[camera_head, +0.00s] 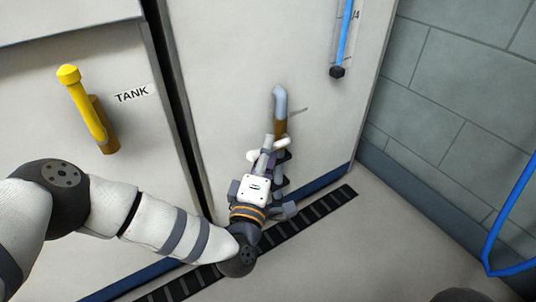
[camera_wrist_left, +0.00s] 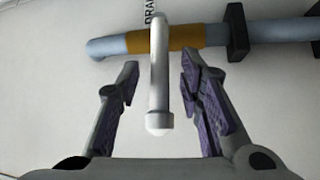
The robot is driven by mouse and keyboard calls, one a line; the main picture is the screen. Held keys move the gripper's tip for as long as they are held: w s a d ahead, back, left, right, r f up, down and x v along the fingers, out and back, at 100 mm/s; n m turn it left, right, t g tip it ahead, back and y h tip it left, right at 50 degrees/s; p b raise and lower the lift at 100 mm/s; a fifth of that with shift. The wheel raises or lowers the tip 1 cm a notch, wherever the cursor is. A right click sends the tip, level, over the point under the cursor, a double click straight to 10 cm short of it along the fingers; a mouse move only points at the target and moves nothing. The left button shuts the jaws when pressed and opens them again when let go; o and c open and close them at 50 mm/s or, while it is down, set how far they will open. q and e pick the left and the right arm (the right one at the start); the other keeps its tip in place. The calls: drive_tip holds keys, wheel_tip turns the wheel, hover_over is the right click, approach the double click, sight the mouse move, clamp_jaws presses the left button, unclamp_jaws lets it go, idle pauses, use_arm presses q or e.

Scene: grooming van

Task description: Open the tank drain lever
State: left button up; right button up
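A pale grey drain pipe (camera_head: 280,97) with a brass-coloured band (camera_head: 280,127) runs down the white panel. In the left wrist view the pipe (camera_wrist_left: 107,46) lies across the top, with the band (camera_wrist_left: 185,37) and part of a label reading "DRA" above. A white lever (camera_wrist_left: 160,85) with a rounded end crosses the band and points toward the wrist camera. My left gripper (camera_head: 269,150) is at the pipe, below the band. Its open fingers (camera_wrist_left: 159,78) stand on either side of the lever, with visible gaps. My right gripper is not in view.
A yellow handle (camera_head: 84,108) is on the left panel beside the "TANK" label (camera_head: 131,94). A blue tube (camera_head: 345,35) hangs at upper right, and a blue hose (camera_head: 505,215) is at far right. A dark floor grating (camera_head: 315,214) runs along the panel's foot.

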use_arm(q)
drive_tip(key=shift+w+d+r, duration=0.1)
drive_tip(key=shift+w+r, duration=0.05)
drive_tip(key=shift+w, duration=0.4)
clamp_jaws()
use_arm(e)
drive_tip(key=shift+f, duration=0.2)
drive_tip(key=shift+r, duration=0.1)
